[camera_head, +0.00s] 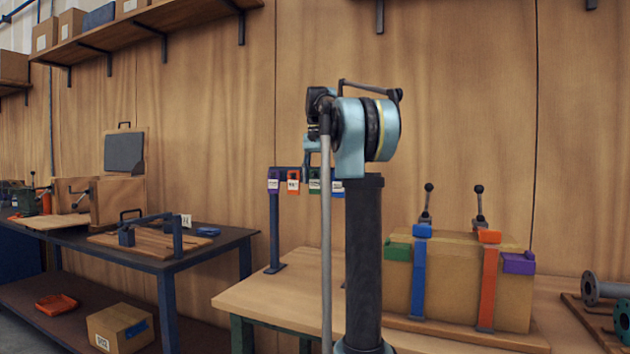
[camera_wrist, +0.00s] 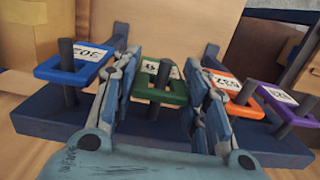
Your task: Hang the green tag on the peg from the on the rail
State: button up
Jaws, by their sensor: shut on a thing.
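The green tag (camera_wrist: 172,97), a square loop with a white label, sits between the two fingers of my gripper (camera_wrist: 165,105) in the wrist view. My gripper is shut on it. A dark peg (camera_wrist: 162,75) of the rail shows through the green tag's opening, so the tag is around that peg. The rail (camera_wrist: 45,122) is dark blue and also shows in the head view (camera_head: 286,170). There the green tag (camera_head: 314,184) is partly hidden by my arm, and my fingertips cannot be made out clearly.
A blue tag (camera_wrist: 70,68), an orange tag (camera_wrist: 232,88) and a purple tag (camera_wrist: 288,104) hang on neighbouring pegs close to my fingers. A cardboard box (camera_head: 455,270) with coloured straps stands right of my arm on the wooden table (camera_head: 265,300). A dark workbench (camera_head: 215,247) stands left.

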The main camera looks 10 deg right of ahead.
dwell(0.3)
jog(key=o, duration=1)
jog(key=shift+c, duration=0.2)
jog(key=shift+f, duration=0.25)
jog(key=shift+s+a+f, duration=0.15)
jog(key=shift+s+f, duration=0.05)
jog(key=shift+f, duration=0.4)
jog(key=shift+s+a+f, duration=0.15)
jog(key=shift+s+f, duration=0.05)
jog(key=shift+f, duration=0.4)
jog(key=shift+s+a, duration=0.1)
jog(key=s+a, duration=0.5)
jog(key=s, duration=0.2)
jog(key=shift+s, duration=0.15)
jog(key=shift+s, duration=0.1)
dwell(0.4)
